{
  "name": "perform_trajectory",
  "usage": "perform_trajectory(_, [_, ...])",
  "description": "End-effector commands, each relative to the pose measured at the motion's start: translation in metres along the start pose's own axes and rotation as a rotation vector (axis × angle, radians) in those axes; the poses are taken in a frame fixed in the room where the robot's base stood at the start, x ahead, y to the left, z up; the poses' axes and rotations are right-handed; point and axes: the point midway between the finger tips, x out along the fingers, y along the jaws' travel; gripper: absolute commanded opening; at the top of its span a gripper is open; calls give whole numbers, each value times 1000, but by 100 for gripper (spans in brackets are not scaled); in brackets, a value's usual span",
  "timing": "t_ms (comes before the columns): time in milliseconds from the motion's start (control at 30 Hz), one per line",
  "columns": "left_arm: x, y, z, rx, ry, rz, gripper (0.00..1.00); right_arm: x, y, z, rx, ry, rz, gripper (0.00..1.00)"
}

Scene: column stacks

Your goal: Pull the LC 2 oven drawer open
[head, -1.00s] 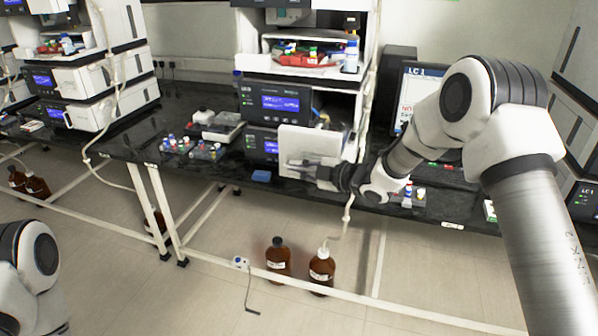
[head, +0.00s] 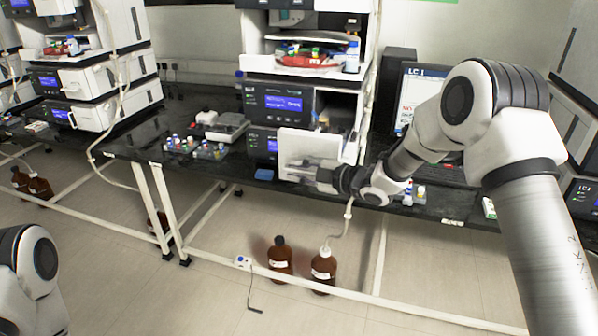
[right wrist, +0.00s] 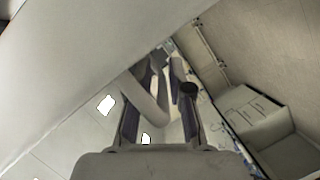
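The white drawer front (head: 303,140) stands out from the lower part of the middle instrument stack (head: 272,102), with a hollow visible behind it. I cannot read a stack name on it. My right gripper (head: 300,171) is at the front's lower part. In the right wrist view, a pale rounded handle (right wrist: 148,97) lies between and partly over the fingers of my right gripper (right wrist: 164,80). The fingers stand apart, with space beside the handle. The panel's pale face (right wrist: 75,70) fills the left. My left gripper is out of view.
A monitor reading LC 1 (head: 408,100) stands right of the stack. Vials (head: 196,149) and a small blue block (head: 264,174) sit on the dark bench (head: 225,170). Another stack (head: 95,80) stands left. Brown bottles (head: 323,268) stand on the floor below.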

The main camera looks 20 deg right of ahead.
Motion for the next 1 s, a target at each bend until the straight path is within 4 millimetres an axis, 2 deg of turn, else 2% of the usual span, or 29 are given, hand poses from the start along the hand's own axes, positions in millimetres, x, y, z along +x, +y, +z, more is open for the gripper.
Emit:
perform_trajectory(167, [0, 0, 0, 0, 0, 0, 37, -11, 1, 1, 3, -2, 1, 20])
perform_trajectory(267, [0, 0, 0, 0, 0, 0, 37, -30, 1, 1, 5, -2, 3, 20])
perform_trajectory(500, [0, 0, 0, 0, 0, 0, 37, -92, 1, 0, 6, 1, 6, 20])
perform_trajectory(600, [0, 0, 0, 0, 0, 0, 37, -109, 1, 1, 4, 0, 4, 20])
perform_trajectory(733, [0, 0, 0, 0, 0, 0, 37, -119, 0, 0, 2, 0, 1, 20])
perform_trajectory(1000, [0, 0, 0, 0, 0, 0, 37, -120, 0, 0, 0, 0, -1, 20])
